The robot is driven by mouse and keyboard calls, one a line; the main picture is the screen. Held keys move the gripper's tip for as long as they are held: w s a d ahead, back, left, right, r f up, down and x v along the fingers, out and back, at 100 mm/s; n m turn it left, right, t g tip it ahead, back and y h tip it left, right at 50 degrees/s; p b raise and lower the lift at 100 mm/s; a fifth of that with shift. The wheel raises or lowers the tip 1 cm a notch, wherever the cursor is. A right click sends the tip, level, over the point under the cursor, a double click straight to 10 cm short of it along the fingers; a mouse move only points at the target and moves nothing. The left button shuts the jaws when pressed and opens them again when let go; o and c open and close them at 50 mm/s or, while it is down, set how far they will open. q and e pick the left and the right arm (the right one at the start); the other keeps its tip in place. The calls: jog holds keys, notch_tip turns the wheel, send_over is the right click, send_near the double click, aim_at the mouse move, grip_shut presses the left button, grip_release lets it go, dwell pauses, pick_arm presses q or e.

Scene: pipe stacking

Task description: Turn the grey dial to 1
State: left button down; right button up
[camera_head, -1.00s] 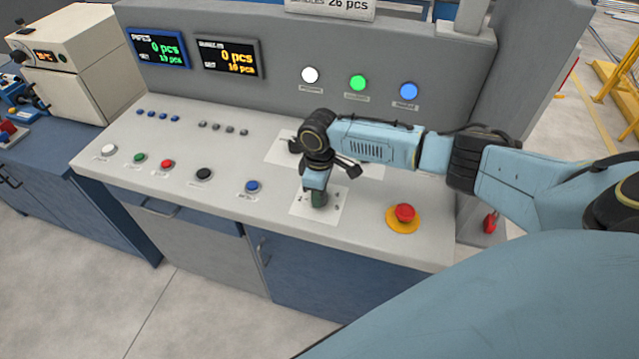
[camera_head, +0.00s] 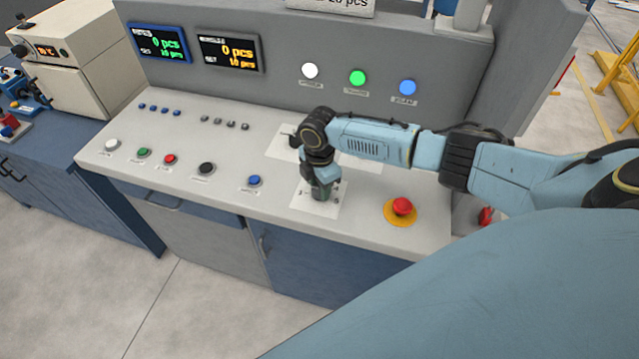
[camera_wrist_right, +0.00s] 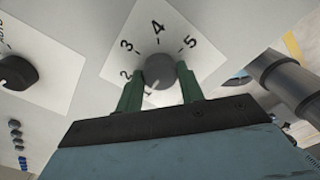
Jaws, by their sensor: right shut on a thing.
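The grey dial (camera_wrist_right: 160,69) sits on a white card (camera_wrist_right: 207,66) with the numbers 2, 3, 4 and 5 showing around it. My right gripper (camera_wrist_right: 160,85) is shut on the dial, one green finger on each side. A pale mark shows at the dial's lower edge, but I cannot tell for sure which number the dial points to. In the head view my right gripper (camera_head: 321,196) reaches down onto the card (camera_head: 329,208) and hides the dial. My left gripper is not in view.
A red emergency button (camera_head: 402,206) on a yellow base stands right of the dial card. A black knob (camera_wrist_right: 18,73) marked AUTO lies left in the wrist view. A blue button (camera_head: 254,181) and several others line the console's front left.

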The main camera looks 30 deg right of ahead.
aim_at(319, 189)
jog(key=shift+a+n, duration=0.1)
jog(key=shift+n, duration=0.6)
jog(key=o, duration=1)
jog(key=shift+r, duration=0.15)
notch_tip(319, 189, up, 13)
jog(key=shift+r, duration=0.1)
